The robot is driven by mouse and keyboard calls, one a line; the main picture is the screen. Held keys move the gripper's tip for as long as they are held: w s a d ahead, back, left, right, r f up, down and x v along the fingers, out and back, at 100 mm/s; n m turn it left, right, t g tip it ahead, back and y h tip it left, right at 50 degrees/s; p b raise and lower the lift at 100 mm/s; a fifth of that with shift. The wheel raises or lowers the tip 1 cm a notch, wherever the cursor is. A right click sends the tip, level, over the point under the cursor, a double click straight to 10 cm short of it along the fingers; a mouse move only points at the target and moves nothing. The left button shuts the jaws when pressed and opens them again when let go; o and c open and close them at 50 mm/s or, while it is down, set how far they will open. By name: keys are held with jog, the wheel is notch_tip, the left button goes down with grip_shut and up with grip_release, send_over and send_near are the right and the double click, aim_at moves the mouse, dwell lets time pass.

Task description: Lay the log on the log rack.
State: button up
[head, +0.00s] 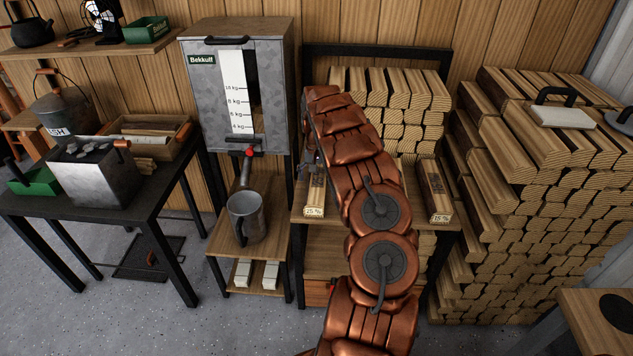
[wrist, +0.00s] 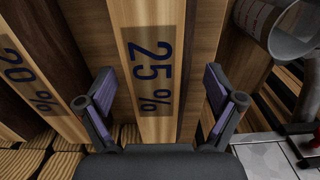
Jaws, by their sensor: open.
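A log marked 25 % (wrist: 152,60) lies between the two fingers of my gripper (wrist: 157,90) in the wrist view. The fingers are apart, one on each side of it; I cannot tell whether they touch it. In the head view this log (head: 314,197) lies on the wooden shelf of the log rack (head: 375,50), its labelled end facing front. My gripper (head: 309,160) shows there only as a small dark part, mostly hidden by my arm. A log marked 20 % (wrist: 25,75) lies left of it in the wrist view. A log marked 15 % (head: 437,195) lies at the shelf's right.
Stacked logs (head: 410,90) fill the rack behind. A tall log pile (head: 530,200) stands right. A grey dispenser (head: 238,90) stands left, above a metal jug (head: 246,217). A dark table (head: 150,220) with a metal box (head: 95,175) is farther left.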

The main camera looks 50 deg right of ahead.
aim_at(317, 177)
notch_tip(317, 177, up, 10)
jog(key=s+a+r+n, duration=0.1)
jog(key=s+a+r, duration=0.25)
jog(key=a, duration=0.55)
jog(key=s+a+r+n+g, duration=0.1)
jog(key=s+a+r+n, duration=0.15)
jog(key=a+r, duration=0.45)
jog(key=s+a+r, duration=0.2)
jog(key=s+a, duration=0.2)
jog(key=a, duration=0.7)
jog(key=s+a+f+n, duration=0.1)
jog(key=s+a+n, duration=0.2)
jog(key=s+a, duration=0.6)
jog(key=s+a+f+n+g, duration=0.1)
jog(key=s+a+n, duration=0.2)
jog(key=s+a, duration=0.6)
jog(key=s+b, duration=0.1)
jog(key=s, duration=0.6)
jog(key=shift+s+a+f+n, duration=0.35)
jog(key=shift+s+f, duration=0.05)
notch_tip(317, 177, up, 12)
jog(key=p, duration=1.1)
jog(key=shift+w, duration=0.25)
